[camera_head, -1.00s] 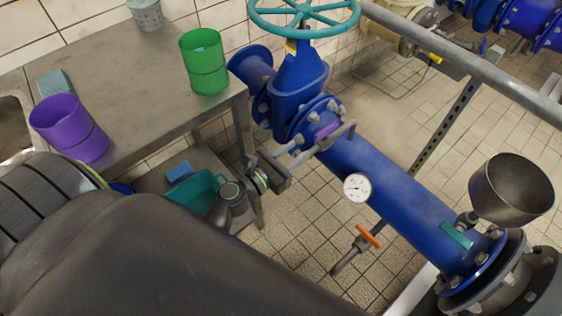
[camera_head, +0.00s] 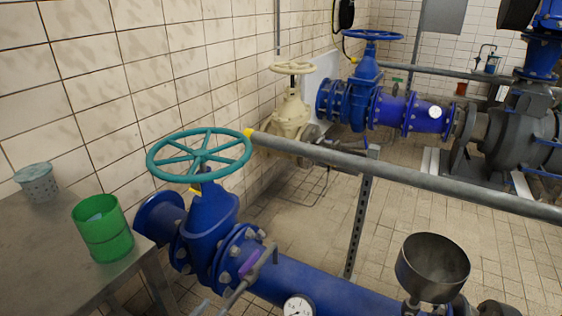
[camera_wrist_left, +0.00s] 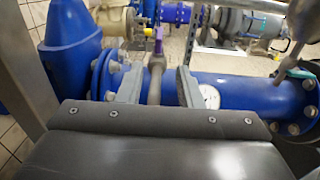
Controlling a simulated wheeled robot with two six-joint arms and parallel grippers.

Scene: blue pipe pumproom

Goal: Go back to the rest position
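My left gripper (camera_wrist_left: 159,70) shows in the left wrist view with its two grey fingers apart. A thin grey pipe with a purple handle (camera_wrist_left: 158,35) appears between the fingers, and I see a gap on both sides of it. In the head view only the tips of my left gripper (camera_head: 212,305) show at the bottom edge, near the purple handle (camera_head: 249,267) on the near blue pipe. The rest of my left arm is out of that view. My right gripper is in neither view.
The near blue valve (camera_head: 208,220) with its teal handwheel (camera_head: 199,156) stands close by. A steel table (camera_head: 55,255) at left holds a green bucket (camera_head: 103,230) and a grey perforated pot (camera_head: 38,183). A grey rail (camera_head: 420,182) crosses the middle. A metal funnel (camera_head: 432,268) stands at lower right.

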